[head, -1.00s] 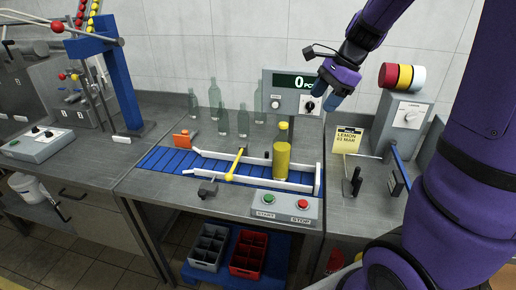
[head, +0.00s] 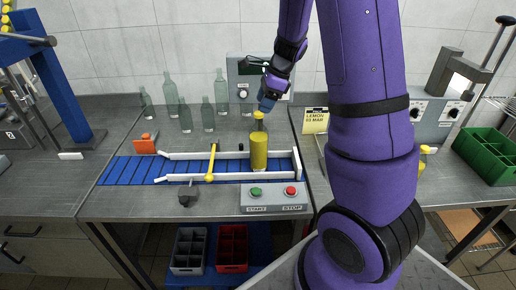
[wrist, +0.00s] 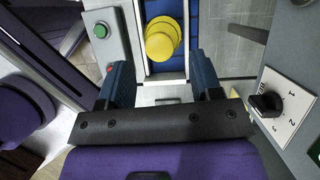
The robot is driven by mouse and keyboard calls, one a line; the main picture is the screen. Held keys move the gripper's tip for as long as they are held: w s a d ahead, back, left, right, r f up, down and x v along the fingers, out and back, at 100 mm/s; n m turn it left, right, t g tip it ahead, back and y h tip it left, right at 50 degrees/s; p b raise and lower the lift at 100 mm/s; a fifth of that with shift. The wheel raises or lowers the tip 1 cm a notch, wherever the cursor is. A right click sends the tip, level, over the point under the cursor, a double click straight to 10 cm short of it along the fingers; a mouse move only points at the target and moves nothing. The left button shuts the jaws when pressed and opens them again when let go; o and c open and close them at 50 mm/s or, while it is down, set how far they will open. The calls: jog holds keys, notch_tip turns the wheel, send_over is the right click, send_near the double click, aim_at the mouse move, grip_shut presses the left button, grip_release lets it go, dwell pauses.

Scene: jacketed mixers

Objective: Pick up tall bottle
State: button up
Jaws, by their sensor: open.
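A tall bottle (head: 259,150) filled with yellow, with a yellow cap, stands upright at the right end of the blue conveyor, between white guide rails. In the wrist view the bottle (wrist: 162,40) is seen from above, beyond the fingertips and roughly centred between them. My gripper (head: 267,104) is open and empty, close to the bottle's cap in the head view. In the wrist view the two dark blue fingers of my gripper (wrist: 160,70) are spread wide. I cannot tell the exact gap to the bottle.
Several clear empty bottles (head: 171,96) stand behind the conveyor (head: 130,170). A yellow bar (head: 211,163) crosses it left of the bottle. A start/stop box (head: 273,197) sits in front. A display panel (head: 246,80) with a knob stands behind.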

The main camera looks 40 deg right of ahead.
aim_at(259, 113)
jog(key=shift+x, duration=2.7)
jog(key=shift+s+d, duration=0.1)
grip_shut()
jog(key=shift+r, duration=0.1)
